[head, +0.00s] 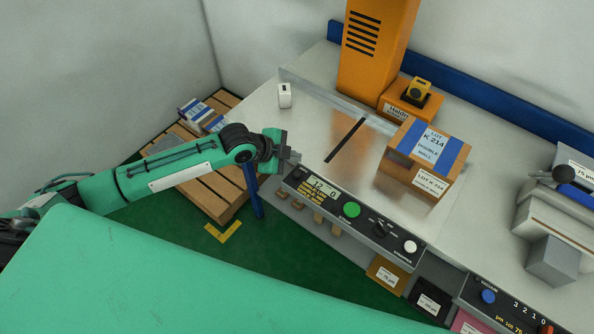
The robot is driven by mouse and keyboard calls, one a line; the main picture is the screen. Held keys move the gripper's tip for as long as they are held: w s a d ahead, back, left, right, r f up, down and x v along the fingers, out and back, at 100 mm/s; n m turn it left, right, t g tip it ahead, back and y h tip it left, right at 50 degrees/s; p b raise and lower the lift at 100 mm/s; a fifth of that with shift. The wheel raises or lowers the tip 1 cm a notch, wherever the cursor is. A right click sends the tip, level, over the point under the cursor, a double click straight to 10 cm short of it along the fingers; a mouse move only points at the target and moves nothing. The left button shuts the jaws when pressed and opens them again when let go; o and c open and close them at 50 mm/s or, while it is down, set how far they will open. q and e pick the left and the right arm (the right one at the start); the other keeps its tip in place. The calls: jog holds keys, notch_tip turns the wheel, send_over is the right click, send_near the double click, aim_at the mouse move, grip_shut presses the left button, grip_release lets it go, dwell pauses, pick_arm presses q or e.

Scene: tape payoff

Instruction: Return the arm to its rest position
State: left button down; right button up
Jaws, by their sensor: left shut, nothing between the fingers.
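My left arm comes in from the left, stretched out green and grey over the floor and pallet. Its gripper (291,158) is shut and empty, at the left front edge of the steel bench (262,110), close to the control panel (345,208). I cannot tell whether it touches the bench edge. My right gripper is not in view. A large green surface fills the lower left of the view.
A taped carton labelled LOT K 214 (398,170) stands on the bench, right of a dark slot (346,140). An orange column (365,50) rises behind. A small white block (285,95) stands at the back left. A wooden pallet (212,205) lies left of the bench.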

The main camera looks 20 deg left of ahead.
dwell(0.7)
pick_arm(q)
jog(key=s+d+f+n, duration=0.1)
jog(key=s+d+n, duration=0.4)
jog(key=s, duration=0.6)
jog(key=s+a+f+n+g+y, duration=0.1)
jog(key=s+a+n+g+y, duration=0.15)
jog(key=s+a+n, duration=0.5)
jog(key=s+a+n+g+y, duration=0.1)
jog(key=s+a+n+y, duration=0.25)
jog(key=s, duration=0.65)
notch_tip(320, 180, down, 31)
jog(key=s, duration=0.1)
jog(key=s+a+f+g, duration=0.2)
jog(key=s+a+f, duration=0.1)
jog(key=s+f, duration=1.6)
jog(key=shift+f+m, duration=0.3)
